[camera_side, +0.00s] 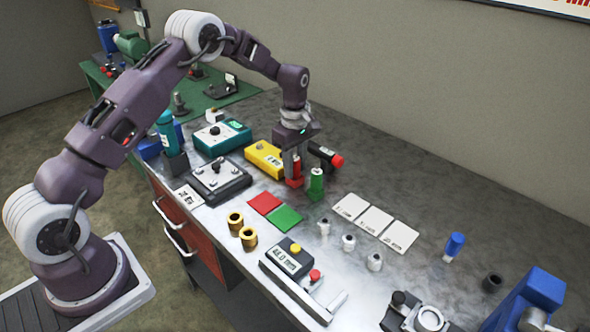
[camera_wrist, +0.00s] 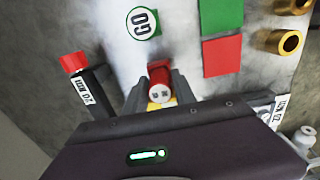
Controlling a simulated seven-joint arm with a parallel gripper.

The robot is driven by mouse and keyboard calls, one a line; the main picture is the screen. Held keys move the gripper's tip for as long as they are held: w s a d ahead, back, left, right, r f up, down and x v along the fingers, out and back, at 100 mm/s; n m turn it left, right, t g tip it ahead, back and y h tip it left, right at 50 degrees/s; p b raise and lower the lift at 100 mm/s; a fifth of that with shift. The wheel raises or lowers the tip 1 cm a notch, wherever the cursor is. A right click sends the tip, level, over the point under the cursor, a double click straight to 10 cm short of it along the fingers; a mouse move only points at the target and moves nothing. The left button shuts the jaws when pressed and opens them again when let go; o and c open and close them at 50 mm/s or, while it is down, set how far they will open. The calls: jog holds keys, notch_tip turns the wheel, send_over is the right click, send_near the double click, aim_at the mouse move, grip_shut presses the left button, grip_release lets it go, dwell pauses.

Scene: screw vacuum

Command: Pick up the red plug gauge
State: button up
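The red plug gauge (camera_side: 295,182) stands upright on the metal bench, and its end, marked with small lettering, shows in the wrist view (camera_wrist: 159,92). My gripper (camera_side: 295,166) points down over it with a finger on each side. In the wrist view my gripper's fingers (camera_wrist: 160,80) lie close along both sides of the gauge. I cannot tell whether they touch it. The green plug gauge (camera_side: 316,184) stands just to the right, its top marked GO in the wrist view (camera_wrist: 143,22).
A black gauge with a red end (camera_side: 327,156) lies close behind my gripper, and a yellow box (camera_side: 264,158) sits to the left. Red (camera_side: 264,203) and green (camera_side: 285,217) pads lie in front. White cards (camera_side: 374,221) lie to the right.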

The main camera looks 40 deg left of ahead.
grip_shut()
notch_tip(320, 180, up, 10)
jog(key=shift+s+d+f, duration=0.1)
jog(key=shift+s+f, duration=0.05)
jog(key=shift+f, duration=0.1)
jog(key=s+d+f, duration=0.1)
jog(key=s+d, duration=0.2)
jog(key=s, duration=0.7)
jog(key=s+d, duration=0.3)
jog(key=s, duration=0.8)
jog(key=shift+d+f, duration=0.2)
jog(key=shift+f, duration=0.15)
